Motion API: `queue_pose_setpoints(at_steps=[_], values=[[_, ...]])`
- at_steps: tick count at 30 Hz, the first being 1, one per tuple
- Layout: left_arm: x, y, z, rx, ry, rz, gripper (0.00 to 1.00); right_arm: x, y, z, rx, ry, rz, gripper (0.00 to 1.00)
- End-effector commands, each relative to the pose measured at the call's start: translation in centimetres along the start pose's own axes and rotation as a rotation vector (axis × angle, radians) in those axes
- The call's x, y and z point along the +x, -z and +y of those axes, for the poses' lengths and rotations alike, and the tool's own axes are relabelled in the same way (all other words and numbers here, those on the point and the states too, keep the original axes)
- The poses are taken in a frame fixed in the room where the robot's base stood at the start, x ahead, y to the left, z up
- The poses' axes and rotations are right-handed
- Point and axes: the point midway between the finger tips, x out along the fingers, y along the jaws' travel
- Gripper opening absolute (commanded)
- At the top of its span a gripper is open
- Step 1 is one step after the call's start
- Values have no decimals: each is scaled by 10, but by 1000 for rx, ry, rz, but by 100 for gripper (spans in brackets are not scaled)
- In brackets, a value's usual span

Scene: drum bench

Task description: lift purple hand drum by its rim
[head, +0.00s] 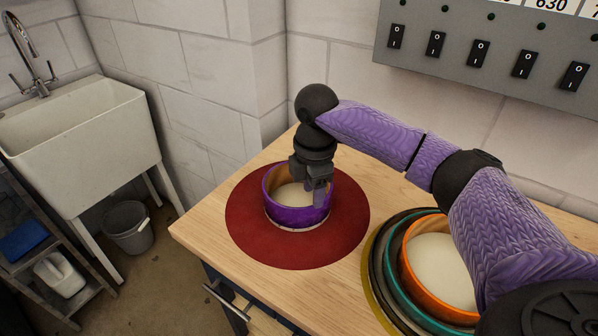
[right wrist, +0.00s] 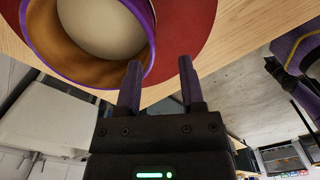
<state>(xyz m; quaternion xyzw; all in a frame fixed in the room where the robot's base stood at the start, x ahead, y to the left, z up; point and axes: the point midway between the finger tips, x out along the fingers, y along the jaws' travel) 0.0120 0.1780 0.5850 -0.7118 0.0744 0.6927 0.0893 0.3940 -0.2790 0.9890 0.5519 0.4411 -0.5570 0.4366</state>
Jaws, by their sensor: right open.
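The purple hand drum (head: 288,217) stands open side up on a round dark red mat (head: 250,243), with a pale head visible inside. In the right wrist view its purple rim and tan inner wall (right wrist: 52,42) fill the upper left. My right gripper (head: 319,196) points down at the drum's right side and is open. In the right wrist view the right gripper (right wrist: 160,66) has one finger overlapping the drum's inside and the other outside it, with the rim wall seemingly between them. Contact cannot be told.
Stacked round drums or rings, with an orange one (head: 410,268) on top, stand right of the mat under my right arm. The switch panel (head: 480,45) hangs on the wall behind. The wooden bench (head: 215,225) ends at left, near a sink (head: 85,125).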

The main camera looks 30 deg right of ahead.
Motion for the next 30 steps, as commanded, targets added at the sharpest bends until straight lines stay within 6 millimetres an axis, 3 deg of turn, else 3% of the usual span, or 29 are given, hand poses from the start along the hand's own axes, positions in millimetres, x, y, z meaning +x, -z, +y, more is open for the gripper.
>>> queue_pose_setpoints(at_steps=[4,18,24,25,30], values=[[5,-3,-1,1,2,-7,23,5,-5,2,4,3,4,50],[45,-26,-14,7,22,-59,23,93,-4,11,3,2,3,50],[43,-27,-15,7,23,-61,23,94,-3,11,3,-2,5,50],[43,-27,-15,7,24,-61,23,94,-3,11,3,-2,5,48],[43,-27,-15,7,23,-62,23,93,-3,11,2,-2,5,12]])
